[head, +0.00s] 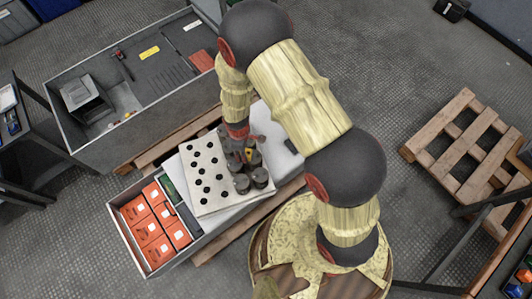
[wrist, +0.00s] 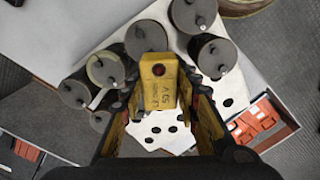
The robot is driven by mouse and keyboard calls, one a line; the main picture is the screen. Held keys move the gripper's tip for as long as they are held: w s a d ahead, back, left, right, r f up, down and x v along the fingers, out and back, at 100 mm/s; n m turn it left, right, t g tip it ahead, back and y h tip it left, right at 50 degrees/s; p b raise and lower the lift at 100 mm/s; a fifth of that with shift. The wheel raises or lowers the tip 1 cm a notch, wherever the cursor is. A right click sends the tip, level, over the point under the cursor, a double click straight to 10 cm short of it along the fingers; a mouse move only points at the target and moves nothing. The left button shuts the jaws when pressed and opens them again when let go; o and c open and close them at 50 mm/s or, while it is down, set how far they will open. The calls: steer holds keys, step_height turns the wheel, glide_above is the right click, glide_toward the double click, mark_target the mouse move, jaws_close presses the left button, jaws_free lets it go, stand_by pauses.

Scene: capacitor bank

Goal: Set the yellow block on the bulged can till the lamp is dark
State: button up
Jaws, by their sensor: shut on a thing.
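The yellow block (wrist: 158,92) shows in the wrist view between the fingers of my gripper (wrist: 164,100), which is shut on it. A round dark-red lamp (wrist: 158,70) on its face looks unlit. In the head view the block (head: 249,153) is a small yellow patch beside the cans, partly hidden by my gripper (head: 246,150). Several grey cans with top terminals stand around and beyond the block, including one (wrist: 146,38) just past it and one (wrist: 105,69) to its left with a paler top. I cannot tell which can is bulged, or whether the block touches one.
A white plate with black holes (head: 205,195) lies beside the cans. A grey tray (head: 157,268) holds several orange boxes (head: 150,232). A large grey crate (head: 75,150) stands at the back left; a wooden pallet (head: 445,140) lies on the right.

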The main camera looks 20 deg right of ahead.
steer(key=a+n, duration=0.1)
steer(key=a+r+n, duration=0.1)
steer(key=a, duration=0.1)
steer(key=a+r+n, duration=0.1)
steer(key=a, duration=0.1)
steer(key=shift+w+a+r+n, duration=0.1)
steer(key=shift+w+n, duration=0.15)
steer(key=shift+n, duration=0.05)
steer(key=shift+s+d+r+n, duration=0.1)
steer(key=shift+s+d+n, duration=0.35)
steer(key=shift+n, duration=0.55)
steer(key=shift+f+b, duration=1.8)
steer(key=shift+f, duration=0.4)
steer(key=shift+f, duration=0.75)
steer(key=o, duration=1.3)
steer(key=shift+o, duration=0.2)
